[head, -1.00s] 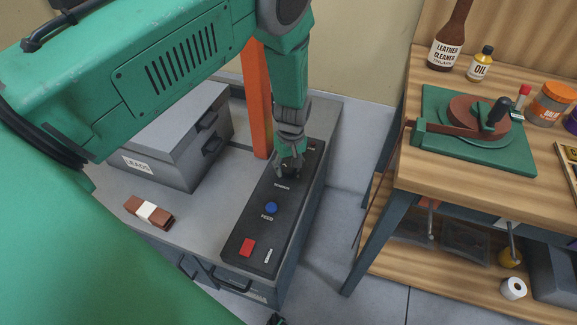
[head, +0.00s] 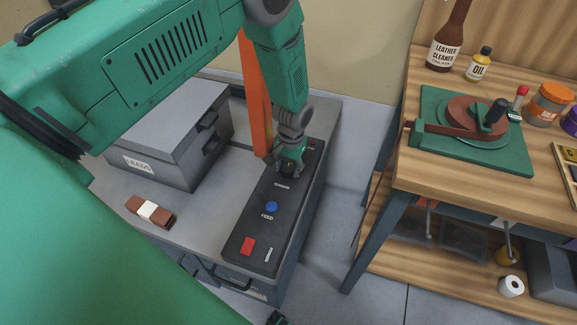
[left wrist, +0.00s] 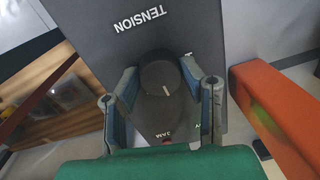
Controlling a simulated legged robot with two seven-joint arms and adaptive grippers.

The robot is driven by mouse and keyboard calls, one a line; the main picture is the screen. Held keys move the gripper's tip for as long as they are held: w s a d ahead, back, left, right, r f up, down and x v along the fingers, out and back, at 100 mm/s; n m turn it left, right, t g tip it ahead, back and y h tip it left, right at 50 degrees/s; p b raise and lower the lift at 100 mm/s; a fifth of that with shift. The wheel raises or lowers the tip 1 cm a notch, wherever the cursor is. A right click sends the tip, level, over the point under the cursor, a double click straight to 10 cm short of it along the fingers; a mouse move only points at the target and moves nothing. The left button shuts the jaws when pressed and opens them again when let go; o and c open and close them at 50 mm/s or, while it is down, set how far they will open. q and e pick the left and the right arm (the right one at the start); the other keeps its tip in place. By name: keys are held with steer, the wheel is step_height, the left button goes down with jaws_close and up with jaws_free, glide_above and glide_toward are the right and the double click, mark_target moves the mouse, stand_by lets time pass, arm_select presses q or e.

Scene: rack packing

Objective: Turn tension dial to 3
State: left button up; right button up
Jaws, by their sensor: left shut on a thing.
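The tension dial (left wrist: 161,80) is a round black knob with a pale pointer line, beside the word TENSION on a black control panel (head: 250,222). In the left wrist view the dial sits between the two fingers of my left gripper (left wrist: 160,95), which is shut on it. In the head view my left gripper (head: 290,168) is down at the far end of the panel and hides most of the dial. Most of the scale marks are hidden, so I cannot read the setting. My right gripper is not clearly in view.
A blue FEED button (head: 271,207) and a red button (head: 247,246) are nearer on the panel. An orange post (head: 256,95) stands close beside my left gripper. A grey LEADS box (head: 165,140) and a brown bundle (head: 150,211) are to the left. A wooden workbench (head: 400,170) stands right.

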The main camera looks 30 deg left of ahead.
mark_target(291, 167)
arm_select(q)
steer(key=shift+w+r+m, duration=0.1)
steer(key=shift+w+m, duration=0.2)
steer(key=shift+m, duration=0.2)
stand_by(0.3)
steer(key=o, duration=1.1)
steer(key=shift+o, duration=0.2)
steer(key=shift+s, duration=0.1)
step_height(291, 167, up, 12)
steer(key=shift+d, duration=0.4)
steer(key=shift+f, duration=0.2)
